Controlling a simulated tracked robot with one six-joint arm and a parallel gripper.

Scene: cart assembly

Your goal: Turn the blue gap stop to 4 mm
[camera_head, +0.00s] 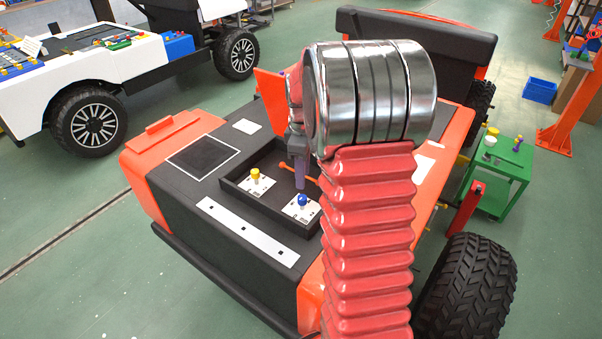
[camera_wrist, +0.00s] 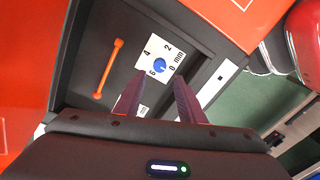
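The blue gap stop (camera_wrist: 159,66) is a small round knob on a white dial plate (camera_wrist: 150,48) marked 0, 2, 4, 6 and mm. A light pointer mark shows on the knob, but it is too small to tell its reading surely. In the head view the blue gap stop (camera_head: 302,200) sits on its plate at the right of a black recessed tray. My gripper (camera_wrist: 158,76) has two purple fingers spread apart and empty, with the knob showing between and beyond their tips. In the head view my gripper (camera_head: 299,174) hangs just above the knob, apparently apart from it.
A yellow knob (camera_head: 255,174) on another white plate stands left in the tray (camera_head: 232,187). An orange bar handle (camera_wrist: 109,68) lies beside the dial plate. The tray's dark walls (camera_wrist: 208,35) rise around the knobs. A green side table (camera_head: 503,170) stands at the right.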

